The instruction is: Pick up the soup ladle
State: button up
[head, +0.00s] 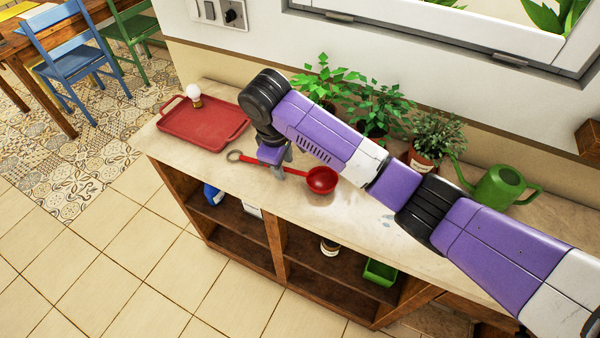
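The soup ladle (321,180) has a red bowl and a long thin handle with a grey ring at its left end. It lies along the top of the shelving unit, near its front edge. My gripper (277,170) points down over the middle of the ladle's handle, and its fingers hide part of the handle. Whether the fingers are open or touch the handle is too small to tell.
A red tray (204,122) with a light bulb (194,95) stands left on the top. Potted plants (372,107) line the wall behind my arm. A green watering can (497,187) stands at right. The lower shelves hold a green container (380,272) and other items.

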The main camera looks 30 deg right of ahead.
jog(key=shift+d+f, duration=0.1)
jog(key=shift+f, duration=0.45)
grip_shut()
jog(key=shift+r, duration=0.1)
